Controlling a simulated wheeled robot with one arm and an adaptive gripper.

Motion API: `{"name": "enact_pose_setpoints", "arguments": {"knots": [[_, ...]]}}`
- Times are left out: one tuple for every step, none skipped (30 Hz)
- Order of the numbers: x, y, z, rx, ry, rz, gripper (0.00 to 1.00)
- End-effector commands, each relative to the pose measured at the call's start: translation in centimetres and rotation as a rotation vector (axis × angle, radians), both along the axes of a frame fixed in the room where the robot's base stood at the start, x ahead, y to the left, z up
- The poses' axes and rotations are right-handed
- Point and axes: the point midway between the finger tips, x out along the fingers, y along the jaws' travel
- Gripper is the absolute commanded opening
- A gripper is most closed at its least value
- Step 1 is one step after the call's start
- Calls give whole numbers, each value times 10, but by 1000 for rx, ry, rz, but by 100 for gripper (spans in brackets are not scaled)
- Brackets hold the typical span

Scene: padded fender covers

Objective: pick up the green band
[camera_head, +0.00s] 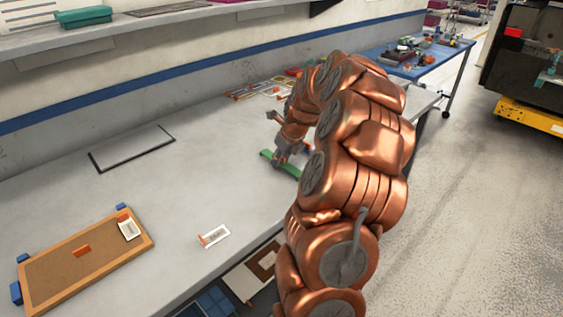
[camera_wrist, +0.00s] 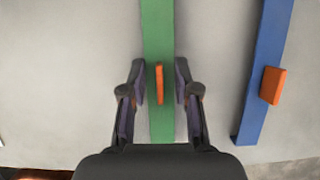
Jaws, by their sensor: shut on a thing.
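The green band (camera_wrist: 158,30) runs lengthwise through the middle of the wrist view, with a thin orange tab (camera_wrist: 159,83) on it. My gripper (camera_wrist: 161,82) is shut on the green band, one finger at each long edge, with the tab between the fingers. In the head view the green band (camera_head: 267,154) lies at the worktop, partly hidden by my gripper (camera_head: 281,158). I cannot tell whether it is clear of the surface.
A blue band (camera_wrist: 262,75) with an orange block (camera_wrist: 273,85) lies to the right in the wrist view. The worktop (camera_head: 200,180) holds an orange-framed board (camera_head: 45,300) and a small white card (camera_head: 215,235). A shelf (camera_head: 130,27) runs above the worktop. The worktop's middle is clear.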

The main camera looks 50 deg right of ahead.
Motion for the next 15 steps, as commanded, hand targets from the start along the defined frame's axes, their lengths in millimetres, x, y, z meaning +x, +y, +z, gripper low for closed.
{"name": "enact_pose_setpoints", "arguments": {"knots": [[0,0,0,0,0,0,5],[0,0,0,0,0,0,2],[0,0,0,0,0,0,0],[0,0,0,0,0,0,0],[0,0,0,0,0,0,0],[0,0,0,0,0,0,0],[0,0,0,0,0,0,0],[0,0,0,0,0,0,0],[0,0,0,0,0,0,0],[0,0,0,0,0,0,0],[0,0,0,0,0,0,0],[0,0,1,-1,-1,0,0],[0,0,2,-1,-1,0,0],[0,-1,3,-2,-2,-1,0],[0,-1,6,-2,-2,-2,0]]}}
